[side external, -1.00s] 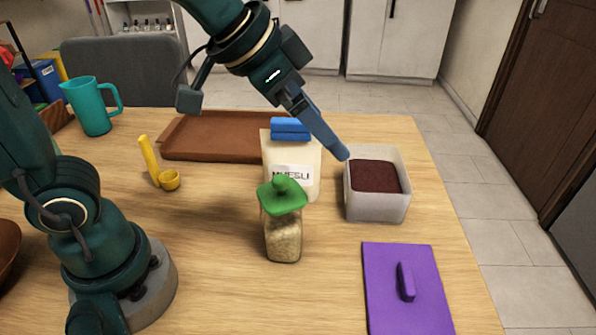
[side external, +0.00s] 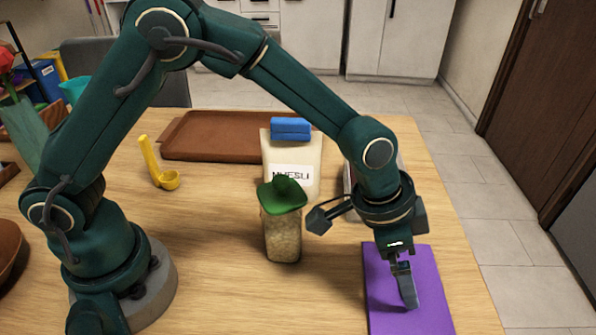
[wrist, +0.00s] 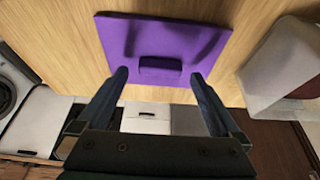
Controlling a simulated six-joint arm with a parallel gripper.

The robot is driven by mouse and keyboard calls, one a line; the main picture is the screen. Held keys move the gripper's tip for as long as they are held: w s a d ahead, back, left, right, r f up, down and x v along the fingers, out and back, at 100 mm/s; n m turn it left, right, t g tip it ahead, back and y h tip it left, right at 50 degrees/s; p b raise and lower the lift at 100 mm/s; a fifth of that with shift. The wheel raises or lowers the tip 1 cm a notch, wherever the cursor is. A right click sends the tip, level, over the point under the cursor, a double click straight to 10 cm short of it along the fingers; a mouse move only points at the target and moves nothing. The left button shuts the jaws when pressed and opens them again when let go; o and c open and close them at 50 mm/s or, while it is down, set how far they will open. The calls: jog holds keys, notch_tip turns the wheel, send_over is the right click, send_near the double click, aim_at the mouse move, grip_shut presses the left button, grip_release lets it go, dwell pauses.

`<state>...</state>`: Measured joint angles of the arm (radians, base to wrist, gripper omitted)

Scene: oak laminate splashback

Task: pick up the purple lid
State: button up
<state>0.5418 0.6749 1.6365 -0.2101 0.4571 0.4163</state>
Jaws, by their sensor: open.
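The purple lid (side external: 385,300) lies flat on the table at the front right in the side external view. It also shows at the top middle of the wrist view (wrist: 165,38), with its raised bar handle (wrist: 160,64) towards the gripper. My gripper (side external: 408,303) points down over the lid in the side view, and its finger hides the handle there. In the wrist view my gripper (wrist: 158,80) is open, with one finger on each side of the handle and nothing held. I cannot tell the exact height of the fingertips above the lid.
A jar with a green lid (side external: 283,225) and a muesli bag with a blue clip (side external: 292,160) stand left of my gripper. A white container (wrist: 275,65) is beside the lid, mostly behind my arm in the side view. A brown tray (side external: 215,137) lies farther back.

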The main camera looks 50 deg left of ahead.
jog(key=shift+x, duration=1.05)
jog(key=c, duration=1.3)
jog(key=shift+o, duration=0.2)
jog(key=shift+r, duration=0.1)
